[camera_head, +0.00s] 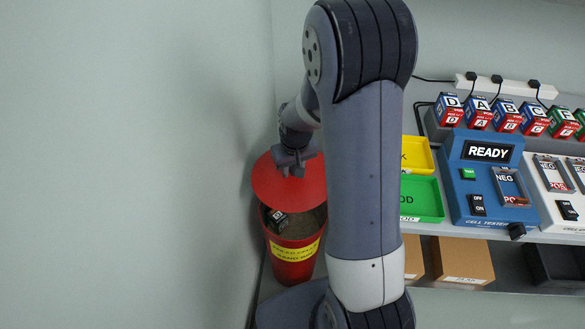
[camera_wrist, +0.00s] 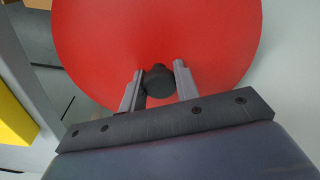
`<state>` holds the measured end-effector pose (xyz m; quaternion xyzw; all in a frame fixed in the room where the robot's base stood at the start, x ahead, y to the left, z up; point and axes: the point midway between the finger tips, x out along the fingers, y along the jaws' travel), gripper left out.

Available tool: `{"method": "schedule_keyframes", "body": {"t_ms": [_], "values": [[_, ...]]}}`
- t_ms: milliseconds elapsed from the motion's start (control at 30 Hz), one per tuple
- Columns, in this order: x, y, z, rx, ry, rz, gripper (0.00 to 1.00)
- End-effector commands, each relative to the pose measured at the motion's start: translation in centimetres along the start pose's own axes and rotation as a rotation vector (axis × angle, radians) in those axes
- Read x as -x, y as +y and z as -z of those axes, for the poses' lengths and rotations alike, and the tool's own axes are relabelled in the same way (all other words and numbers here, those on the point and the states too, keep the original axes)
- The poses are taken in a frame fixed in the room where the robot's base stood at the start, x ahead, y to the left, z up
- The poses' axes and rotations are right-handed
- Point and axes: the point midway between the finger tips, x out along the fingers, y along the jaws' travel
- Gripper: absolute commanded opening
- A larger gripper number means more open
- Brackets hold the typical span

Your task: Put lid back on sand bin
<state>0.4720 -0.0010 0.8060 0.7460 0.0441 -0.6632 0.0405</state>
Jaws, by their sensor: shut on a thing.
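The red sand bin (camera_head: 292,271) stands on the floor at the left end of the bench, with a yellow label on its front. Its front opening shows sand (camera_head: 304,224) and a dark block (camera_head: 276,219) lying on it. My gripper (camera_head: 293,169) is shut on the black knob (camera_wrist: 159,82) of the round red lid (camera_head: 312,190). The lid is over the back part of the bin, and the front of the opening is uncovered. In the wrist view the lid (camera_wrist: 100,40) fills the upper middle, with the knob between my fingers. The lid's right edge is partly hidden by my arm in the head view.
A wall is close on the left and behind the bin. To the right are a yellow tray (camera_head: 418,156), a green tray (camera_head: 422,200) and a blue cell tester (camera_head: 486,211) reading READY. Cardboard boxes (camera_head: 463,262) are under the bench.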

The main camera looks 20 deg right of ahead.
Motion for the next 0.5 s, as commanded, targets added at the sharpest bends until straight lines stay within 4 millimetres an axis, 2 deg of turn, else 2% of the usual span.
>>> {"method": "schedule_keyframes", "body": {"t_ms": [33, 500], "values": [[-1.3, 0.0, -0.2, 0.008, 0.002, 0.001, 0.01], [-6.1, -0.1, -1.2, 0.126, 0.002, 0.015, 0.01]]}}
